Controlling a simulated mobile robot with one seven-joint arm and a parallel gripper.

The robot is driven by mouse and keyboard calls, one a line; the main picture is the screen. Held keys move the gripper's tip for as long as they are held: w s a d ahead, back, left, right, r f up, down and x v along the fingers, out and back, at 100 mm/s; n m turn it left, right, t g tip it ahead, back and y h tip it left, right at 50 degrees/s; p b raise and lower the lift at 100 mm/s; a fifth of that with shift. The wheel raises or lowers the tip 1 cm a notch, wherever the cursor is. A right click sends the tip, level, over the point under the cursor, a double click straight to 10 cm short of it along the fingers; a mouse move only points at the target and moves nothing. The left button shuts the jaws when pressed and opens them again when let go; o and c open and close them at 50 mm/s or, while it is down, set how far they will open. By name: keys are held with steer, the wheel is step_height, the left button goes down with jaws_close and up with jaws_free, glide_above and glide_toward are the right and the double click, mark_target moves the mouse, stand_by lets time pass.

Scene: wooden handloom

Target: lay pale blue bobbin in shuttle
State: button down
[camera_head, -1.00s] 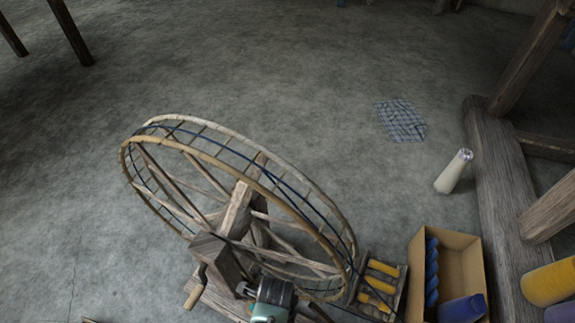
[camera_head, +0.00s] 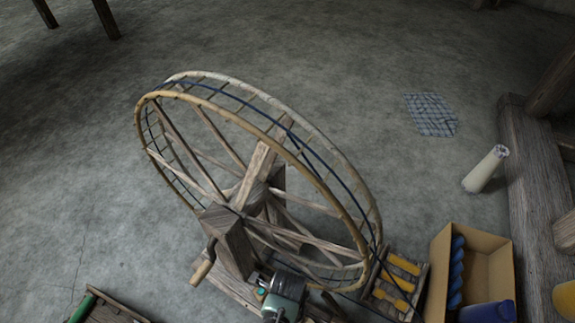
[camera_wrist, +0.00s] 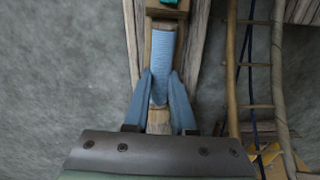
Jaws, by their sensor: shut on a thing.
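In the wrist view, the pale blue bobbin (camera_wrist: 164,52) lies lengthwise between the two blue-grey fingers of my gripper (camera_wrist: 160,82), which is shut on its near part. Bare wood shows at the bobbin's ends. It is above or among the wooden boards beside the spinning wheel; I cannot tell whether it touches them. In the head view, my wrist (camera_head: 287,290) is at the wheel's foot, and the fingers and bobbin are hidden. I cannot make out the shuttle for certain in either view.
The large spinning wheel (camera_head: 262,178) stands close by, and its rim (camera_wrist: 232,70) is right of my gripper. A rack of yellow bobbins (camera_head: 397,284) and a cardboard box (camera_head: 484,246) stand to the right. A wooden tray (camera_head: 105,312) is at lower left.

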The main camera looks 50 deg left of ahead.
steer(key=c, duration=0.7)
jaws_free()
steer(key=shift+o, duration=0.2)
step_height(320, 180, up, 13)
steer(key=p, duration=1)
